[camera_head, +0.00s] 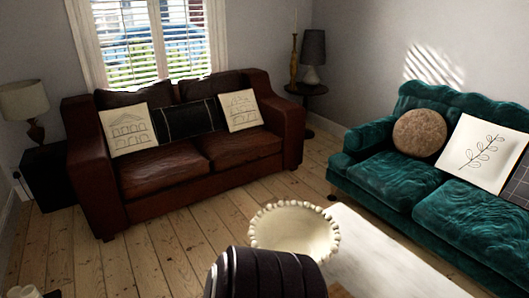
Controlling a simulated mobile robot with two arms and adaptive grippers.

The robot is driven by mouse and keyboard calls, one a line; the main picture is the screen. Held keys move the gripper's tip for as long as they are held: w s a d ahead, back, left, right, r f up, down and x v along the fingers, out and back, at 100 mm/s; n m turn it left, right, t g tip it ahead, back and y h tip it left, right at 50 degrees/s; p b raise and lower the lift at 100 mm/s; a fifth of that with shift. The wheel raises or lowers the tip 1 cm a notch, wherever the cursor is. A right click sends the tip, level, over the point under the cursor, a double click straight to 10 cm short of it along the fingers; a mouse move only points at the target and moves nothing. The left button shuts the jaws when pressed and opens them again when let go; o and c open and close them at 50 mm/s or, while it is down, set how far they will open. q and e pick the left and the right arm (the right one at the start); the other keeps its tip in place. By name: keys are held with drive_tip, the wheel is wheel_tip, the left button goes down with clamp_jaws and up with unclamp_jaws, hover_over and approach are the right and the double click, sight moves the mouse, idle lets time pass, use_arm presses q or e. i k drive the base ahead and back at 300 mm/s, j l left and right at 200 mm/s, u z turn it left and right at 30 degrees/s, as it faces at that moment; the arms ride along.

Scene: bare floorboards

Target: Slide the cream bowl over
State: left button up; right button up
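The cream bowl (295,231) is round and wide, with a rim of large beads. It appears upright at the far left end of a long pale surface (395,262), which looks like a low tabletop. A dark, ribbed, rounded shape (265,274) stands in front of the bowl and hides its near lower part. I cannot tell what this shape is or whether it touches the bowl. Neither of my grippers can be made out in this view.
A brown leather sofa (165,178) with cushions stands behind, and a green velvet sofa (400,165) at the right. A lamp (25,103) stands on a dark side table (47,175). Bare floorboards (150,255) lie open at left. Small unclear objects show at bottom left.

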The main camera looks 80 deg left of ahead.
sight(293, 227)
drive_tip(key=u, duration=2.4)
drive_tip(key=z, duration=0.5)
drive_tip(key=i+j+z, duration=0.1)
drive_tip(key=j+z, duration=0.65)
drive_tip(key=z, duration=0.15)
drive_tip(key=j+z, duration=0.45)
drive_tip(key=k+j+z, duration=0.1)
drive_tip(key=j+z, duration=0.35)
drive_tip(key=l, duration=0.1)
